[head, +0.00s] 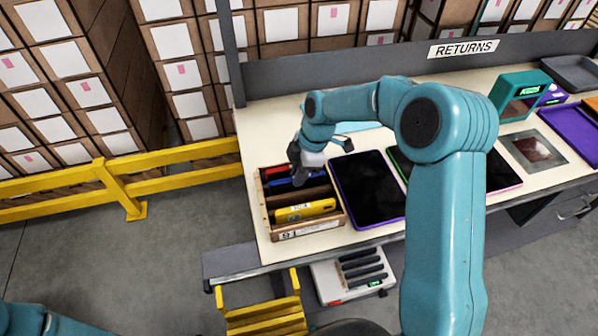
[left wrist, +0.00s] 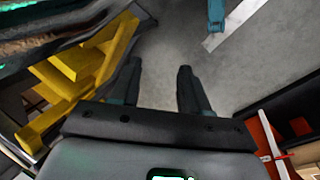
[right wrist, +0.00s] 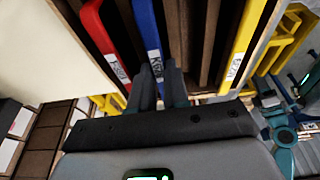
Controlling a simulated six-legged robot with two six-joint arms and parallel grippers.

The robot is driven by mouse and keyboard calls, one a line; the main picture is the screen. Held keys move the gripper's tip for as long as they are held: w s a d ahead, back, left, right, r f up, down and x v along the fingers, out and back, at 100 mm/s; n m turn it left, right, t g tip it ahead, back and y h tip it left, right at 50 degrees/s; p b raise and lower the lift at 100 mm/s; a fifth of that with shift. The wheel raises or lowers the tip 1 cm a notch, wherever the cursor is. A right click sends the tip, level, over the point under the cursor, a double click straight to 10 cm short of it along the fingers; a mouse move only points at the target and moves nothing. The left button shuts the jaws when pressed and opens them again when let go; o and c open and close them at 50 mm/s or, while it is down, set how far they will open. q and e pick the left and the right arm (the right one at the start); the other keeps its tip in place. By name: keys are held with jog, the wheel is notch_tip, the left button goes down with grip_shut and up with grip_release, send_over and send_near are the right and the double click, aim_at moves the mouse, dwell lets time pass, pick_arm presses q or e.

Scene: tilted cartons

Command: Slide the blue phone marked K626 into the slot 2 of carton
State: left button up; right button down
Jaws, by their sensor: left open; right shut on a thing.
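The carton (head: 308,232) is an open brown box with dark dividers on the table's left end. My right gripper (head: 299,180) reaches down over its back part. In the right wrist view, the gripper (right wrist: 158,82) is shut on the blue phone (right wrist: 147,25), whose white label is only partly readable. The blue phone (head: 283,183) lies within the carton's outline, beside the red phone (head: 278,170); how deep it sits is unclear. A yellow phone (head: 305,211) lies in the front compartment. Empty compartments show between blue and yellow. My left gripper (left wrist: 160,85) is open and empty, over the floor.
A dark tablet with a purple edge (head: 367,188) lies close right of the carton. A teal device (head: 521,95) and purple tray (head: 572,132) are farther right. A rack (head: 362,270) of dark items is below the table edge. Yellow railing (head: 130,178) stands left.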

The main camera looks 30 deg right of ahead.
jog(key=shift+f, duration=0.25)
dwell(0.8)
jog(key=c, duration=1)
grip_release()
jog(key=shift+c, duration=0.2)
jog(key=v, duration=1.6)
jog(key=shift+r+b, duration=0.2)
jog(key=shift+b, duration=0.15)
jog(key=shift+d, duration=0.1)
notch_tip(320, 180, up, 7)
jog(key=p, duration=0.6)
